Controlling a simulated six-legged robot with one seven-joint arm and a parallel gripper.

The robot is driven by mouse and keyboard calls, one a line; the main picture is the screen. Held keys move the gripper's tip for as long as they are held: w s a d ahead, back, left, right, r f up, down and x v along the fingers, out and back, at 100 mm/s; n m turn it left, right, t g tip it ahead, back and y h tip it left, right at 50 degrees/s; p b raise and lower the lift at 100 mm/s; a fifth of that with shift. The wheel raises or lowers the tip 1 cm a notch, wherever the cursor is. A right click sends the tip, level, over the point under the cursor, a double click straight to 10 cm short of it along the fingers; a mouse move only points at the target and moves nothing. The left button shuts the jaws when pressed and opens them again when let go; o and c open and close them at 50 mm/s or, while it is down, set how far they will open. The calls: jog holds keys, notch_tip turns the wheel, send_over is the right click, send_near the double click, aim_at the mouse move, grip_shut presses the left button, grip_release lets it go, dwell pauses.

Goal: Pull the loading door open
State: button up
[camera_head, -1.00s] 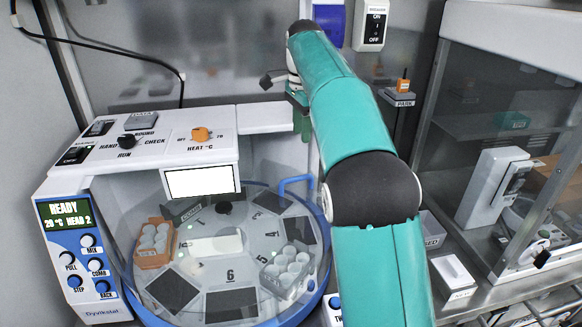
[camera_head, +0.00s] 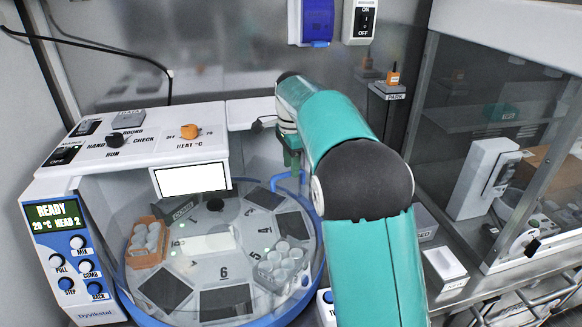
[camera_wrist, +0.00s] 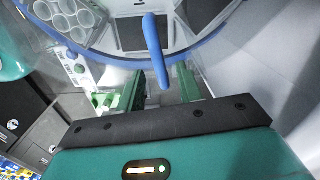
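The loading door looks like the clear cover (camera_head: 130,240) over the blue-rimmed round carousel at the machine's front. Its blue bar handle (camera_head: 279,181) stands at the cover's right side and is partly hidden by my arm. In the wrist view, the blue handle (camera_wrist: 153,45) runs down from the rim, and its lower end lies between my two green fingers. My gripper (camera_wrist: 162,88) is open, with gaps visible on both sides of the handle. In the head view, my gripper (camera_head: 292,155) is just above the handle and mostly hidden behind my arm.
The white machine's panel (camera_head: 65,235) reads READY. The carousel holds an orange rack (camera_head: 146,258) and a grey rack (camera_head: 270,280) with white cups. A glass-fronted cabinet (camera_head: 500,130) stands at right. A PARK holder (camera_head: 388,92) is on the back wall.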

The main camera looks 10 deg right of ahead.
jog(key=shift+s+f, duration=0.1)
jog(key=shift+f, duration=0.3)
jog(key=shift+w+f, duration=0.2)
jog(key=shift+f, duration=0.2)
jog(key=shift+s+r, duration=0.1)
jog(key=shift+s, duration=0.05)
grip_shut()
